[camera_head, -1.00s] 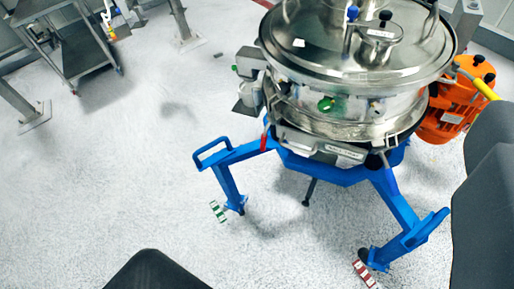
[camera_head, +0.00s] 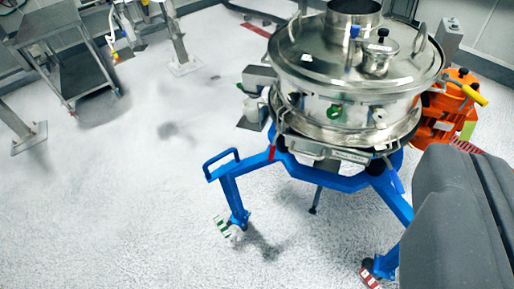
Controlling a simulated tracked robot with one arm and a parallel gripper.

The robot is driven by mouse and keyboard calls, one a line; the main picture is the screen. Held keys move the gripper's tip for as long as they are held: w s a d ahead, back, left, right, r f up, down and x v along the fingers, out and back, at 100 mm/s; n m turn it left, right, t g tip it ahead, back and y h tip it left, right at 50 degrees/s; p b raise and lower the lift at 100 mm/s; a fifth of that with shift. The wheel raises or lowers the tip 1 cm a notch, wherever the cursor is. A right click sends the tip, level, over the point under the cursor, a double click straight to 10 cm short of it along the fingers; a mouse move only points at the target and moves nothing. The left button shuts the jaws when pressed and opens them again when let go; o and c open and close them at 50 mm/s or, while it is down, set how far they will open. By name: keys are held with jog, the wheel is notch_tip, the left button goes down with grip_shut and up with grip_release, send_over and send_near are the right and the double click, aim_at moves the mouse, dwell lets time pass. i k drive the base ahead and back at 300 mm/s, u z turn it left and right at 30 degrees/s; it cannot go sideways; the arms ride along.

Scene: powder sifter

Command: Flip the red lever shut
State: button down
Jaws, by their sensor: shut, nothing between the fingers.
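A small red lever (camera_head: 271,153) hangs at the left side of the steel powder sifter (camera_head: 340,118), just below its lower ring. It points down in front of the blue frame and looks short and narrow; its hinge is too small to make out. My gripper (camera_head: 462,155) shows as two dark grey fingers close together at the right edge. It is shut and empty. It is well to the right of the red lever in the picture and apart from it, and it covers part of the frame's right leg.
The sifter stands on a blue wheeled frame (camera_head: 330,180) with spread legs. An orange motor (camera_head: 440,115) with a yellow handle sits behind right. A grey cart (camera_head: 75,55) stands at the back left. The pale floor at left is clear.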

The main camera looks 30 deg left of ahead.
aim_at(271, 157)
jog(key=u, duration=0.2)
jog(key=i, duration=0.95)
